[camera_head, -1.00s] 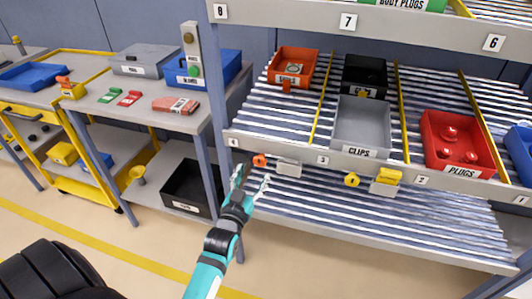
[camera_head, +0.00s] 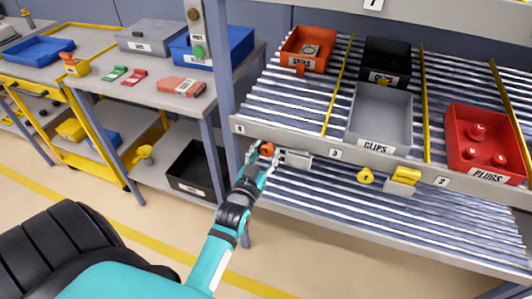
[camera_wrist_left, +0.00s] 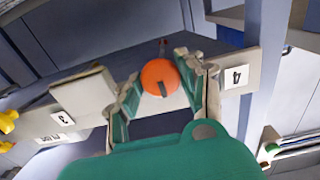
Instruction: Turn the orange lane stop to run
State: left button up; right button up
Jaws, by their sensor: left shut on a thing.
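The orange lane stop (camera_head: 267,149) is a round knob on the shelf's front rail, between the labels 4 and 3. It also shows in the left wrist view (camera_wrist_left: 160,77), with a small dark mark on its face. My left gripper (camera_head: 264,152) is at the knob, with one finger on each side of it, and is shut on it. In the left wrist view the fingers (camera_wrist_left: 160,84) flank the knob. A pale block (camera_head: 297,159) sits on the rail just right of the knob. My right gripper is not in view.
A yellow knob (camera_head: 366,176) and a yellow block (camera_head: 405,175) are further right along the rail. Orange, black, grey and red bins stand on the shelf above. A shelf post (camera_head: 223,60) stands close left of my left gripper. The floor in front is clear.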

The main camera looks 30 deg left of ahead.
pick_arm(q)
grip_shut()
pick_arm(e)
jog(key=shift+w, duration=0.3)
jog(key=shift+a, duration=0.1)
